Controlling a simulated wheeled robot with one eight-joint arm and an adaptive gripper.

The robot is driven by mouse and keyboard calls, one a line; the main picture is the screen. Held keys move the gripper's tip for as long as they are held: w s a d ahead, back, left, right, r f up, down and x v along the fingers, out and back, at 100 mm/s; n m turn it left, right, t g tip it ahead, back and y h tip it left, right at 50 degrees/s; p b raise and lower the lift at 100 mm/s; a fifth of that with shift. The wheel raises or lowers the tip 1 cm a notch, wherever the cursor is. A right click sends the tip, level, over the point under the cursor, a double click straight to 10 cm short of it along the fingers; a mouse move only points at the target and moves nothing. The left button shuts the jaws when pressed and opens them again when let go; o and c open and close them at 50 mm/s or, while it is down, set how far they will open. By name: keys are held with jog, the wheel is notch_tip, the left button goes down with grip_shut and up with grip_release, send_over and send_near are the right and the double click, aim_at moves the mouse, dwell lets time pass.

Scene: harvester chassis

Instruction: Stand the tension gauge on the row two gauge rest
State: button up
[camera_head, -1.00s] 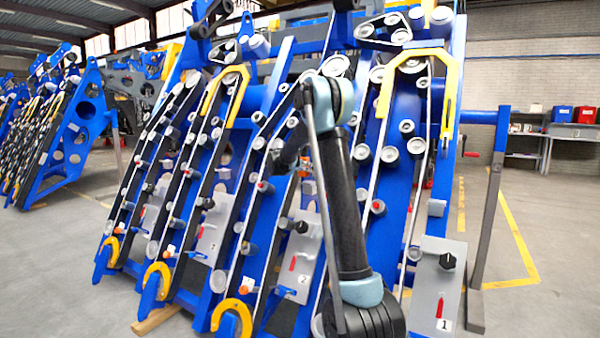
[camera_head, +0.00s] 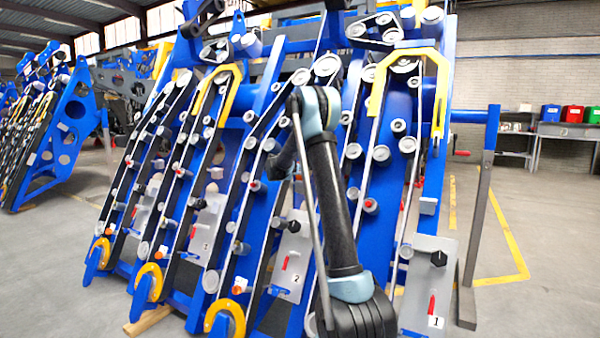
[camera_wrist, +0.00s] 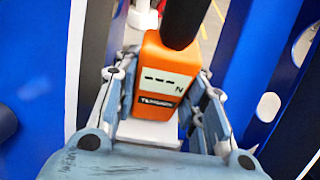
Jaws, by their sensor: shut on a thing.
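The tension gauge (camera_wrist: 168,75) is an orange and white box with a small grey display reading dashes and an "N". In the wrist view it sits between the fingers of my gripper (camera_wrist: 163,88), which is shut on it. A dark cylinder rises behind its top edge. In the head view my own arm hides the gripper and the gauge. The row two plate (camera_head: 292,262), grey and marked "2", stands left of my arm with a black knob and a red marker. I cannot make out the gauge rest itself.
The blue harvester frame (camera_head: 375,225) with slanted rows of rollers and belts fills the middle. The row one plate (camera_head: 425,290), marked "1", is right of my arm. A grey post (camera_head: 478,230) stands farther right. Open floor lies at the right and left.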

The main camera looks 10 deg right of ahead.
jog(key=shift+f, duration=0.45)
dwell(0.5)
jog(key=o, duration=1.2)
jog(key=shift+o, duration=0.2)
jog(key=v, duration=1.2)
